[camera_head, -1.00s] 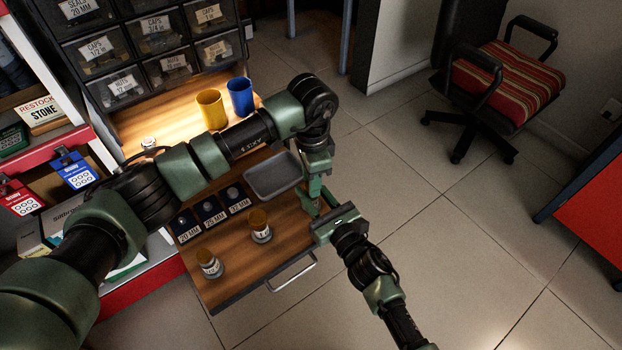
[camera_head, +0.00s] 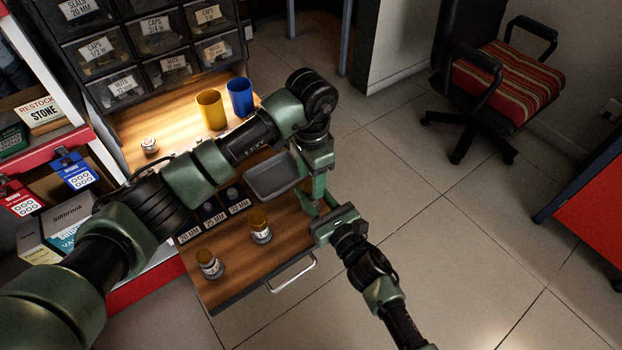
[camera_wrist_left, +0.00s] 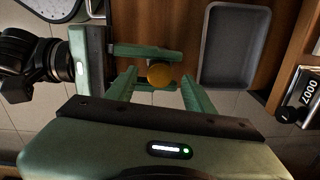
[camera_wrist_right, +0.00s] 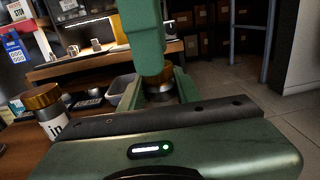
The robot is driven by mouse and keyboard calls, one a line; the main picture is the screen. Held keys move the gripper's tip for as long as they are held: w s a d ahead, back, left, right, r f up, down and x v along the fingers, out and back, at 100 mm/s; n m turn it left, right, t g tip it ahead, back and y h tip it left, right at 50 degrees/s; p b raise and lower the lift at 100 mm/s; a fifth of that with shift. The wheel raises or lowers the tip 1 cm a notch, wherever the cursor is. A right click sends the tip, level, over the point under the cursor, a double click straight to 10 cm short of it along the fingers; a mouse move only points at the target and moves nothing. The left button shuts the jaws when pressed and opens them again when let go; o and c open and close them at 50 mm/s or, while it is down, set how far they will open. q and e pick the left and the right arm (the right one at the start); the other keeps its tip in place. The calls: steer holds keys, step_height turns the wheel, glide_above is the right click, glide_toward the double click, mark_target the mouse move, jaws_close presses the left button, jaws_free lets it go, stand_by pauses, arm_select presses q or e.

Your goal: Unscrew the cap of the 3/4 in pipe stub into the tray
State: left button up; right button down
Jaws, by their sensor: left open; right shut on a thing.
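A pipe stub (camera_wrist_right: 160,88) with a brass cap (camera_wrist_left: 160,75) is between my right gripper's (camera_wrist_right: 157,82) fingers, which are shut on the stub. My left gripper (camera_wrist_left: 160,78) is open, with its fingers on either side of the cap; it comes down from above in the right wrist view. No clear contact between left fingers and cap shows. In the head view my left gripper (camera_head: 318,188) and right gripper (camera_head: 322,206) meet at the bench's right edge, hiding the stub. The grey tray (camera_head: 268,191) lies just left of them; its visible part looks empty.
Two other capped stubs stand on the bench: one (camera_head: 210,265) near the front left, one (camera_head: 260,227) nearer the middle. Yellow (camera_head: 211,110) and blue (camera_head: 240,97) cups stand behind the tray. Labelled drawers (camera_head: 155,37) are at the back. Open floor lies right.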

mark_target(311, 186)
arm_select(q)
step_height(311, 186, up, 3)
steer(key=shift+r, duration=0.25)
steer(key=shift+c, duration=0.4)
steer(key=m, duration=0.7)
steer(key=shift+d+r, duration=0.1)
steer(key=shift+r, duration=0.2)
steer(key=m, duration=0.6)
steer(key=shift+w+r+m, duration=0.1)
steer(key=shift+r+m, duration=0.15)
steer(key=shift+m, duration=0.15)
steer(key=m, duration=0.4)
steer(key=shift+d+r, duration=0.1)
steer(key=shift+r, duration=0.1)
steer(key=m, duration=0.7)
steer(key=shift+r, duration=0.25)
steer(key=m, duration=0.4)
steer(key=shift+r, duration=0.15)
steer(key=m, duration=0.5)
steer(key=shift+r, duration=0.1)
steer(key=m, duration=0.4)
steer(key=shift+r, duration=0.15)
steer(key=m, duration=0.5)
steer(key=shift+a+r, duration=0.1)
steer(key=shift+a, duration=0.1)
steer(key=shift+f+m, duration=0.3)
steer(key=shift+f, duration=3.7)
